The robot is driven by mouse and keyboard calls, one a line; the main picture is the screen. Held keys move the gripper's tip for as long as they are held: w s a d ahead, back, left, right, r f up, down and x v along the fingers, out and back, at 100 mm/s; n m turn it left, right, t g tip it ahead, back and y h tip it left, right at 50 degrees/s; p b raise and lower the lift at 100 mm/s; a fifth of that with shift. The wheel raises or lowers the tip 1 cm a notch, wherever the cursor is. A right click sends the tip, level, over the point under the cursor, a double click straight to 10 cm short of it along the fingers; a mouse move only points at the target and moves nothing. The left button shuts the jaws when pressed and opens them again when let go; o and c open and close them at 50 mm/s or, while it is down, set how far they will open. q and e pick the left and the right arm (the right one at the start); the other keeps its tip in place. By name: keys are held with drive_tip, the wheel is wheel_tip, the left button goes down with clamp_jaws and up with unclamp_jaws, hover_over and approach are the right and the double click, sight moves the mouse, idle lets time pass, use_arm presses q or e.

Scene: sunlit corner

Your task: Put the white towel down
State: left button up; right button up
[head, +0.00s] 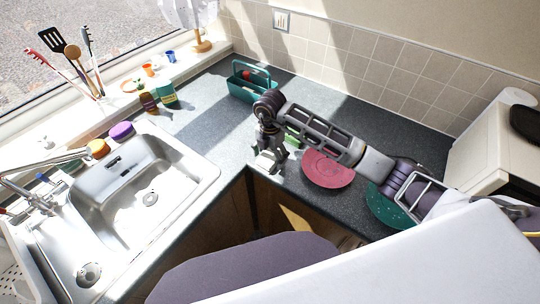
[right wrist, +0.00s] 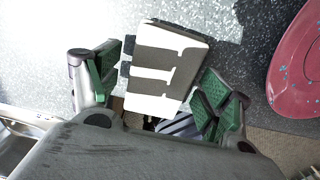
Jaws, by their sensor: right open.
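The white towel (right wrist: 152,87) is a small folded block with grey shadow bands across it. It lies at the counter's inner corner by the front edge, and it also shows in the head view (head: 265,161), partly hidden by my gripper. My right gripper (head: 271,152) is directly above it. In the right wrist view my right gripper (right wrist: 155,85) has its green-padded fingers spread, one on each side of the towel, with gaps visible. Whether the towel rests fully on the counter is hard to tell. My left gripper is not in view.
A red plate (head: 328,169) lies right of the towel, and a green plate (head: 386,207) lies partly under my arm. A teal caddy (head: 250,84) stands behind. The steel sink (head: 127,184) is at left. The counter (head: 215,125) between sink and gripper is clear.

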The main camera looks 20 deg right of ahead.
sight(270, 155)
wheel_tip(270, 155, up, 10)
drive_tip(key=shift+f+b, duration=0.15)
drive_tip(key=shift+b, duration=0.7)
drive_tip(key=shift+r, duration=1.2)
